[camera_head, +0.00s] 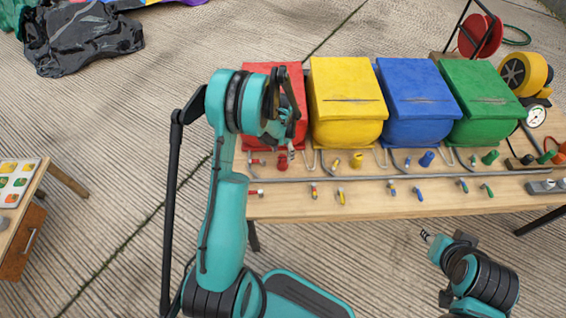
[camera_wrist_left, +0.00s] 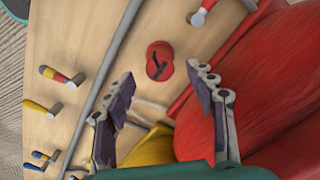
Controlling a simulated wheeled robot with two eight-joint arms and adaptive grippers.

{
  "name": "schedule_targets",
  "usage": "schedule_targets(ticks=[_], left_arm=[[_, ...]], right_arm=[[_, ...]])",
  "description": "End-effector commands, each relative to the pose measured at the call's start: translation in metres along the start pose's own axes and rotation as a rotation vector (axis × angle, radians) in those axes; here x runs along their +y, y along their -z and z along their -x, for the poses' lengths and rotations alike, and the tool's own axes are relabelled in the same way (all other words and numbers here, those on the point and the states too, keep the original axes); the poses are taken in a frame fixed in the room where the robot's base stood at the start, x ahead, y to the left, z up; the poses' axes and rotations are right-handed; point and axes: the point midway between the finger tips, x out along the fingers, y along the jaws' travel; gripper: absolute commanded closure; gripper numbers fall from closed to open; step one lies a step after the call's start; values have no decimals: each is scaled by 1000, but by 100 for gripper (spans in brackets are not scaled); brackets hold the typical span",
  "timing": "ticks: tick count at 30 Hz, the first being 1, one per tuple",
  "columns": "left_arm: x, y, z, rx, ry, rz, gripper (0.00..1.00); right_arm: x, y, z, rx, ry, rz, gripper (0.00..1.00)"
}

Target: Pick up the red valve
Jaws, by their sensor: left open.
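A short red round piece with a dark mark on its top, which looks like the red valve (camera_wrist_left: 159,60), stands on the wooden board. In the head view the red valve (camera_head: 282,162) is just in front of the red box. My left gripper (camera_wrist_left: 162,82) is open and empty in the left wrist view. Its fingers point toward the valve, one on each side, without visibly touching it. In the head view the left gripper (camera_head: 288,130) is over the front of the red box, partly hidden by its own arm. My right gripper (camera_head: 427,238) is off the table's front edge; its finger opening is unclear.
Red (camera_head: 262,75), yellow (camera_head: 346,85), blue (camera_head: 415,85) and green (camera_head: 480,90) boxes line the table (camera_head: 385,208). A red-handled lever (camera_wrist_left: 200,15) is near the valve. A grey pipe (camera_head: 385,181) and small coloured levers run along the front.

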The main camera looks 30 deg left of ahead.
Motion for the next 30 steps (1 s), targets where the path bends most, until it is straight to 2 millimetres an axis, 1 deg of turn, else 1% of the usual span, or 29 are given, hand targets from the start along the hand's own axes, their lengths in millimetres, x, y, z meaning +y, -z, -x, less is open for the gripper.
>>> schedule_targets(ticks=[1, 4, 11, 14, 15, 17, 26, 30], left_arm=[[0, 0, -14, 0, 0, 0, 44], [0, 0, -25, 0, 0, 0, 44], [0, 0, -25, 0, 0, 0, 44], [0, 0, -25, 0, 0, 0, 68], [0, 0, -25, 0, 0, 0, 78], [0, 0, -25, 0, 0, 0, 93], [0, 0, -25, 0, 0, 0, 93], [0, 0, -18, 0, 0, 0, 93]], right_arm=[[0, -6, -8, 0, 0, 0, 65], [0, -8, -11, 0, 0, 0, 65], [0, -7, -10, 0, 0, 0, 65], [0, -7, -10, 0, 0, 0, 65], [0, -7, -10, 0, 0, 0, 65], [0, -7, -10, 0, 0, 0, 65], [0, -7, -10, 0, 0, 0, 65], [0, -5, -7, 0, 0, 0, 65]])
